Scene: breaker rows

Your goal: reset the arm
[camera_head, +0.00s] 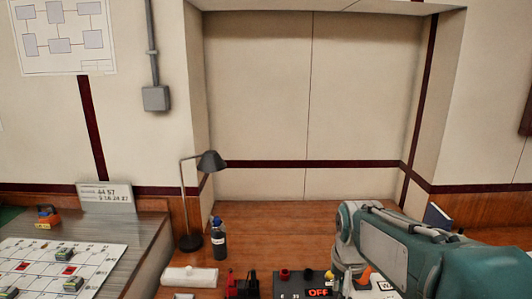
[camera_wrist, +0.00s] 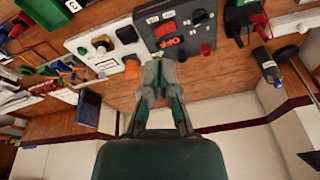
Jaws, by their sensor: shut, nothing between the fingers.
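My arm reaches in from the right side of the head view, over the wooden desk (camera_head: 275,222). My gripper (camera_wrist: 163,64) shows in the wrist view with its fingers shut and nothing between them. Its fingertips lie in the picture just below a control panel (camera_wrist: 205,58) with a red "OFF" display (camera_wrist: 172,43). I cannot tell whether they touch it. The display also shows in the head view (camera_head: 319,292), left of my arm. My gripper's fingers cannot be made out in the head view.
A dark bottle (camera_head: 219,245) and a black desk lamp (camera_head: 211,161) stand left of the panel. A white board with small blocks (camera_head: 45,266) lies on the left table. A dark blue book (camera_head: 437,215) stands behind my arm. The desk's back middle is clear.

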